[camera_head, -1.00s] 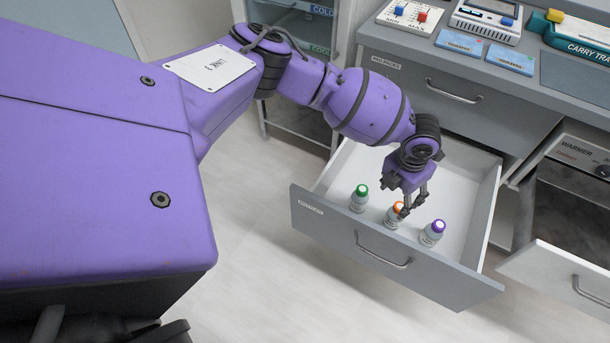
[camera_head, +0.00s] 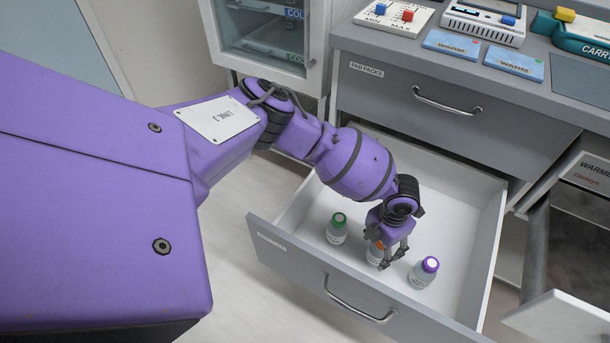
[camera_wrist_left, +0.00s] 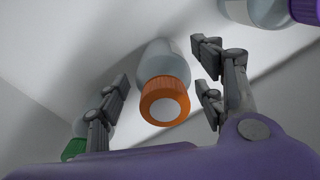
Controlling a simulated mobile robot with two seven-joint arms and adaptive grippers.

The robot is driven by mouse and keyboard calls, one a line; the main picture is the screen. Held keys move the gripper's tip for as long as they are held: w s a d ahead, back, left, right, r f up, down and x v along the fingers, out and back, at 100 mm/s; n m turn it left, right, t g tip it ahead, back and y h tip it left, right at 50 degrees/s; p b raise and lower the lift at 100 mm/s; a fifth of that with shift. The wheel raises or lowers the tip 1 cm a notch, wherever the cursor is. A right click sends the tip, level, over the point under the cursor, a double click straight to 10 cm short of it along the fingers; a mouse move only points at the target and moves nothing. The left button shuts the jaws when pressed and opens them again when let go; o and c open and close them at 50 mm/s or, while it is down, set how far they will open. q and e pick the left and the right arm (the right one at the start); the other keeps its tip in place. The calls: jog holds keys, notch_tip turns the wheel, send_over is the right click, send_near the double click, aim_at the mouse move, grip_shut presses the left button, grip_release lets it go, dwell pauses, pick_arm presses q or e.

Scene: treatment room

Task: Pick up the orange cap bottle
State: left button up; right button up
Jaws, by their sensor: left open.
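The orange cap bottle (camera_head: 375,252) stands in the open drawer between two other bottles, partly hidden by my left gripper in the head view. In the left wrist view its orange cap (camera_wrist_left: 164,100) and pale body sit between the fingers. My left gripper (camera_head: 392,258) is open and reaches down into the drawer at this bottle. In the wrist view gaps show between the fingers (camera_wrist_left: 163,95) and the bottle on both sides. My right gripper is not in view.
A green cap bottle (camera_head: 337,228) stands to the left and a purple cap bottle (camera_head: 423,272) close by on the right. The drawer (camera_head: 290,247) has raised walls around them. Its back right floor is clear. A counter with devices and blue packs (camera_head: 514,61) is above.

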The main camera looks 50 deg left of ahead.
aim_at(378, 251)
pick_arm(q)
notch_tip(378, 251, down, 3)
jog(key=shift+r, duration=0.15)
jog(key=shift+w+f, duration=0.1)
jog(key=shift+f, duration=0.1)
jog(key=shift+r, duration=0.1)
jog(key=c, duration=1.2)
jog(key=shift+w, duration=0.1)
jog(key=shift+c, duration=0.9)
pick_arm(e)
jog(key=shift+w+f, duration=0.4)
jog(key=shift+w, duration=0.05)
